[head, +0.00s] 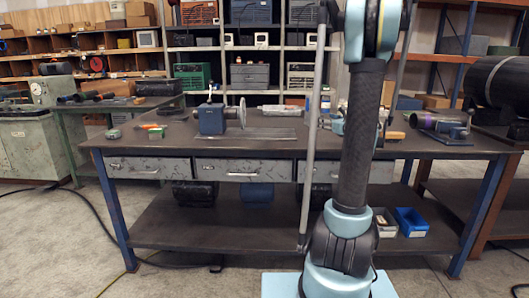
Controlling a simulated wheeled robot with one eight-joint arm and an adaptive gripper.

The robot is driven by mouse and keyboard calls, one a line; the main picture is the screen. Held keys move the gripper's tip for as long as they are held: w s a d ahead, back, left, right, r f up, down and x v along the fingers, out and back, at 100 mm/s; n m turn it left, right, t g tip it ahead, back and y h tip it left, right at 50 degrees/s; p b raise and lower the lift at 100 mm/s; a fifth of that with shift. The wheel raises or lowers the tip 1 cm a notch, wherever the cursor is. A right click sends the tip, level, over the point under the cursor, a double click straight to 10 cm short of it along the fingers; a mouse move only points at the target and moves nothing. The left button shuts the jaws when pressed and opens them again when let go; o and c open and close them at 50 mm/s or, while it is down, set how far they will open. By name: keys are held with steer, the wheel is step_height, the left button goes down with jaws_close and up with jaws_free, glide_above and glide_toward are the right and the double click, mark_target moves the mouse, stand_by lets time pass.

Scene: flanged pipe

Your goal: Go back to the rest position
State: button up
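My arm rises in front of the workbench (250,149), a little right of the middle, and runs out of the top of the head view. I cannot make out my gripper or its fingertips. Small light-blue and metallic parts show on both sides of the arm at bench height, but the arm hides most of them. I cannot tell whether they belong to my wrist or to something on the bench.
A blue block-like fixture (212,119) with an upright disc (242,112) stands on the bench's left half. A dark pipe-like part (440,124) lies at its right. Loaded shelves stand behind; the floor at left front is mostly clear, with a cable.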

steer(key=s+a+f+n+g, duration=0.4)
steer(key=s+a+n, duration=0.4)
steer(key=s, duration=0.2)
steer(key=s+a+f+n+g, duration=0.4)
steer(key=s+a+n, duration=0.35)
steer(key=s, duration=0.35)
steer(key=s+d+f+n+g+h, duration=0.2)
steer(key=s+f+n, duration=0.2)
steer(key=s, duration=0.4)
steer(key=s+d+f+n+g+h, duration=0.2)
steer(key=s+f+n, duration=0.2)
steer(key=s+n, duration=0.2)
steer(key=s+d+f+n+g+h, duration=0.2)
steer(key=s+f+n, duration=0.2)
steer(key=s, duration=0.6)
steer(key=shift+s+n+h, duration=0.25)
steer(key=shift+n+h, duration=0.15)
steer(key=shift+n, duration=0.25)
